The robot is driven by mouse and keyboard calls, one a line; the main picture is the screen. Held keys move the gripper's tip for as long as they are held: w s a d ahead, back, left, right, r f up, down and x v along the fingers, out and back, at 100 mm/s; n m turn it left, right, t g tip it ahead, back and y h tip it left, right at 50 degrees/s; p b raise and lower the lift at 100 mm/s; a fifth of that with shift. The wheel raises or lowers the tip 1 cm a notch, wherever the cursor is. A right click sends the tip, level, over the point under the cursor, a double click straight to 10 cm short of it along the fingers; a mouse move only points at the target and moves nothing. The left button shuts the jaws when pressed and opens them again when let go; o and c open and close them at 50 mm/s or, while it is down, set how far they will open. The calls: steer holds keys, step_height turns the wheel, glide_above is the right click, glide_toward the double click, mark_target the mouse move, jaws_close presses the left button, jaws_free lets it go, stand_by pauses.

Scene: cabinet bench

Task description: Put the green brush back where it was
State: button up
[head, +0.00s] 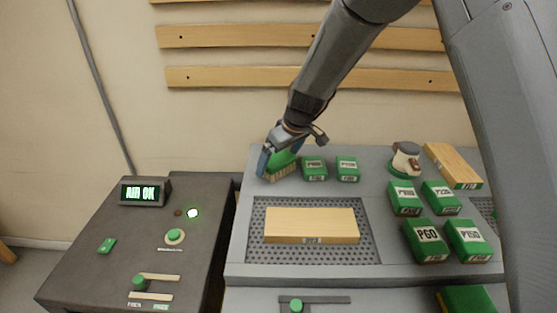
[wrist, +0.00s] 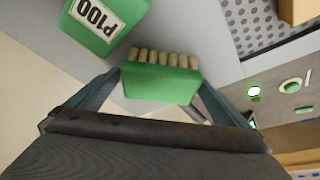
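The green brush (wrist: 160,82) with pale bristles sits between the two fingers of my gripper (wrist: 158,88) in the wrist view. The fingers lie along both ends of its green back and appear to touch it. In the head view the brush (head: 281,168) is at the back left corner of the grey bench top, bristles down. My gripper (head: 276,160) comes down on it from above. I cannot tell whether the bristles touch the bench top.
A wooden board (head: 311,225) lies on the perforated grey panel (head: 250,240). A sander (head: 405,160) and more green blocks (head: 427,241) are at right. A dark control console (head: 130,240) stands left, beyond a gap.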

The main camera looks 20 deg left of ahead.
steer(key=shift+r, duration=0.1)
steer(key=shift+r, duration=0.2)
steer(key=b+v, duration=0.2)
steer(key=v, duration=1)
steer(key=shift+s+f, duration=0.15)
steer(key=shift+s, duration=0.05)
